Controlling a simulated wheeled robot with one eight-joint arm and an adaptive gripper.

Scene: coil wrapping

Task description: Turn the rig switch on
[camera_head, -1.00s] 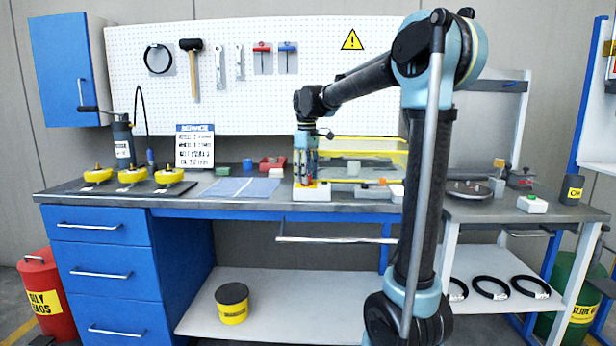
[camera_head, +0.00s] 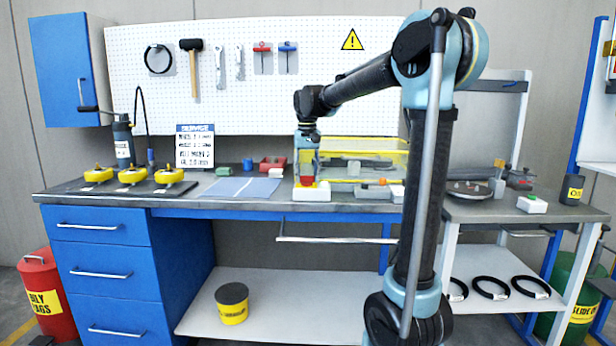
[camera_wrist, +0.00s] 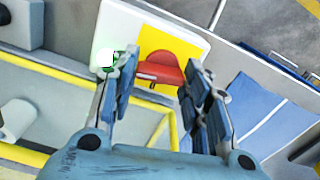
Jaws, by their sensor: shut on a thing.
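The rig switch (camera_head: 311,194) is a white box on the front of the bench, under my gripper. In the wrist view it shows a yellow plate (camera_wrist: 178,48) with a red knob (camera_wrist: 162,68). A small round green piece with a bright white middle (camera_wrist: 107,58) sits on the white box (camera_wrist: 118,24) beside the plate. My gripper (camera_head: 307,178) points down over the switch. The fingers hide part of the plate and the knob's sides.
A yellow-edged clear tray (camera_head: 365,146) stands right behind the switch. Blue sheets (camera_head: 240,188) lie to its left. A red bin (camera_head: 272,163) and small blocks are farther back. Yellow-knobbed pieces (camera_head: 132,175) stand at the left on a dark mat.

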